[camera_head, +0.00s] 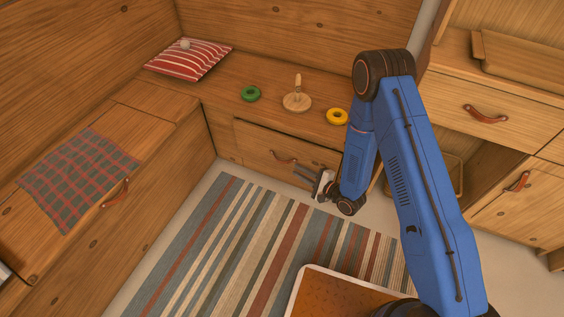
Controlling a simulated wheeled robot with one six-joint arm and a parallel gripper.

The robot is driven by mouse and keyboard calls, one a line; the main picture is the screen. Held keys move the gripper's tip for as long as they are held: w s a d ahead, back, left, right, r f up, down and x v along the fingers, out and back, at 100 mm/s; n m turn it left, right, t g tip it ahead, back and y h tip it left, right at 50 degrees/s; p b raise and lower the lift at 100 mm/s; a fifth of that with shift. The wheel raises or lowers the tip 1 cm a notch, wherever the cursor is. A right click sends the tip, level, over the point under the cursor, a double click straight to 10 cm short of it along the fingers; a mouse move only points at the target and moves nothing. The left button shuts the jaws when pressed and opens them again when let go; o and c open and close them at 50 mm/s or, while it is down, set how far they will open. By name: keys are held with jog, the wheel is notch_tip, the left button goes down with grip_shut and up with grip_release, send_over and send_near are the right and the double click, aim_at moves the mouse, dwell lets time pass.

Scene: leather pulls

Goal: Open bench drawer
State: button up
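The bench drawer (257,143) is a wooden front under the bench seat, left of my arm. A dark gap runs along its top edge; the front looks about flush with the bench, and I cannot tell whether it stands slightly out. Its brown leather pull (283,157) is a short strap across the middle of the front. My gripper (303,173) is just right of and below the pull, its two dark fingers pointing left toward the drawer. The fingers look apart, with nothing visible between them. I cannot see contact with the pull.
A green ring (251,94), a wooden peg stand (297,101) and a yellow ring (337,116) sit on the bench top. A red striped cushion (188,59) lies in the corner. A striped rug (235,230) covers the open floor before the drawer. Cabinets (493,95) stand at right.

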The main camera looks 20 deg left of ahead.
aim_at(285, 163)
jog(key=x, duration=1)
jog(key=shift+w+a+f, duration=0.1)
jog(key=shift+w+a, duration=0.05)
jog(key=shift+a, duration=0.05)
grip_shut()
